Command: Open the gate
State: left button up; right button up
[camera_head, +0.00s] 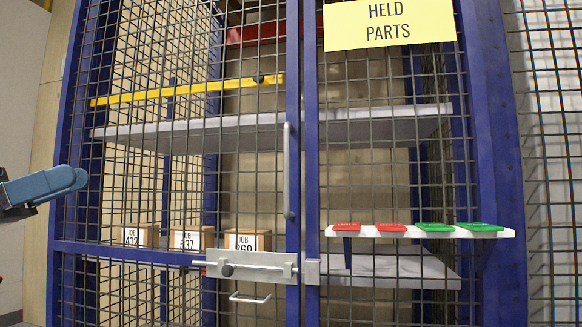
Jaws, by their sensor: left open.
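The gate (293,90) is a blue-framed mesh door on the left part of a cage. It looks shut against the blue post (311,120). A grey vertical pull handle (287,170) is on its right upright. Below it, a metal slide bolt (250,264) with a dark round knob sits on the gate. Its right end meets a catch plate (312,271) on the post; whether the bolt is inside the catch is unclear. My left gripper (70,181) is at the far left edge, open, apart from the gate and well left of handle and bolt. My right gripper is out of view.
Behind the mesh, boxes with JOB labels (193,238) stand in a row. A white ledge (440,233) with red and green tags juts out at the right. A yellow HELD PARTS sign (388,23) hangs above. A small wire loop (249,298) is under the bolt.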

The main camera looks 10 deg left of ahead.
aim_at(292, 130)
jog(key=i+l, duration=0.65)
jog(key=i, duration=0.2)
